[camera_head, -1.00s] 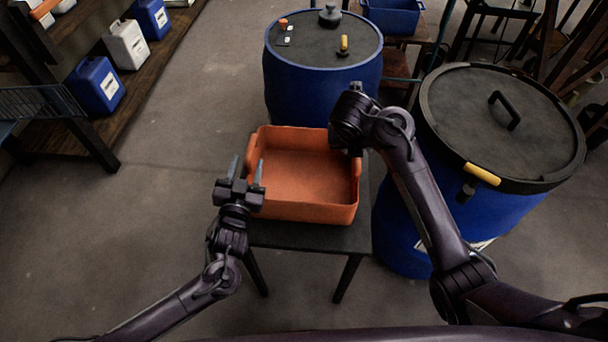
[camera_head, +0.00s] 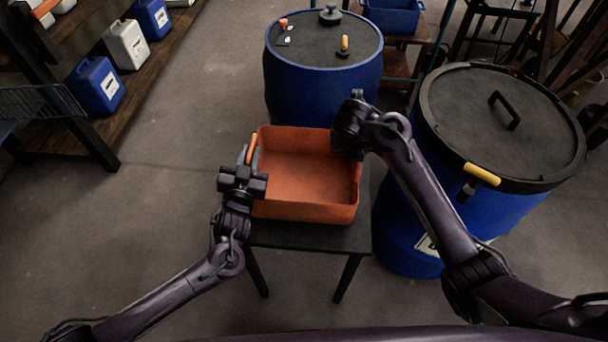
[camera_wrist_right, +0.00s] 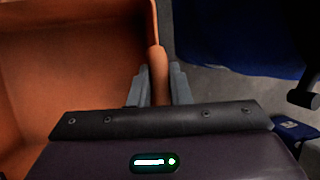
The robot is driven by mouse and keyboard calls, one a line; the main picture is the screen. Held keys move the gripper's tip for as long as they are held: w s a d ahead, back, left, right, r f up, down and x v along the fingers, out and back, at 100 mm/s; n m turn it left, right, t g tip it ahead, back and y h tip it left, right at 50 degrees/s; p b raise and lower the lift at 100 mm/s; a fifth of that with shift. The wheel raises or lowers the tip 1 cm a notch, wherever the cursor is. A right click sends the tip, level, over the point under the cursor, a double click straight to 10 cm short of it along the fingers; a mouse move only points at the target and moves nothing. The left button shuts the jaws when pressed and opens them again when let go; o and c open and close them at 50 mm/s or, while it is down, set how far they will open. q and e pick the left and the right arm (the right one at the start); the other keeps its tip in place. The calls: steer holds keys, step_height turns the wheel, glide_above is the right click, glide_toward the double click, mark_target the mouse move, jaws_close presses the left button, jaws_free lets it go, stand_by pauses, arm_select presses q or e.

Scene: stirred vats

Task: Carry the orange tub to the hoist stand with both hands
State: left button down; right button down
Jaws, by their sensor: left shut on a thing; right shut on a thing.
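The orange tub (camera_head: 305,178) is open-topped, looks empty, and sits level on a small dark table (camera_head: 300,236). My left gripper (camera_head: 247,158) is shut on the tub's left handle (camera_head: 252,148). My right gripper (camera_head: 355,112) is at the tub's right side; its arm hides the right handle in the head view. In the right wrist view the fingers of that gripper (camera_wrist_right: 159,88) are shut on the tub's right handle (camera_wrist_right: 158,62). The inside of the tub (camera_wrist_right: 70,70) fills the left of that view. I cannot tell which thing is the hoist stand.
A blue vat (camera_head: 320,90) with a dark lid stands just behind the table. A larger blue vat (camera_head: 400,230) with a handled lid is close on the right. Shelves with jugs (camera_head: 98,85) are at left. The floor (camera_head: 180,150) left of the table is clear.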

arm_select(q)
steer(key=shift+r, duration=0.2)
arm_select(e)
steer(key=shift+r, duration=0.15)
